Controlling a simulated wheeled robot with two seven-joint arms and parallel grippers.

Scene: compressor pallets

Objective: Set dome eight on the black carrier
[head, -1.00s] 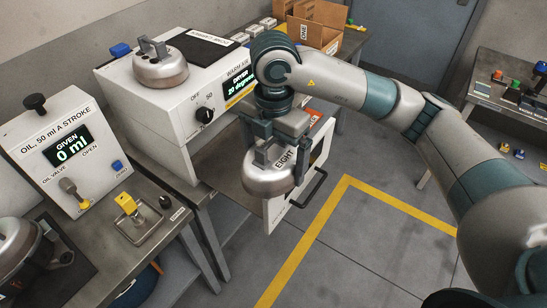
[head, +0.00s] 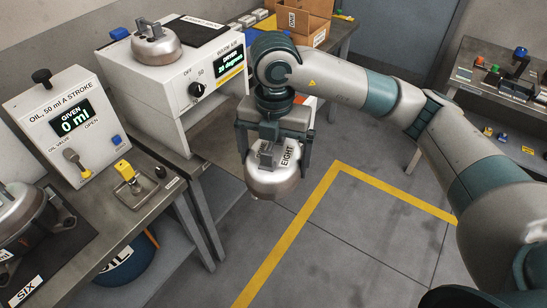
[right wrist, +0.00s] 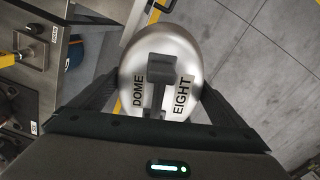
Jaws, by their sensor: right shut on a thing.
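Dome eight (head: 272,184) is a silver metal dome with a dark grey handle and an EIGHT label. My right gripper (head: 274,152) is shut on it from above and holds it in the air, in front of the dryer bench and over the floor. In the right wrist view the dome (right wrist: 203,62) hangs upright between the fingers (right wrist: 162,85), with its DOME EIGHT labels facing the camera. I cannot make out a black carrier for certain; a dark mat (head: 75,240) lies under a unit marked SIX at the lower left. My left gripper is not in view.
A white warm air dryer (head: 165,85) carries another dome (head: 157,45) on top. The oil dispenser (head: 65,130) and a yellow-handled fixture (head: 130,185) stand on the left bench. A cardboard box (head: 308,20) is behind. Yellow-lined floor (head: 370,240) is clear.

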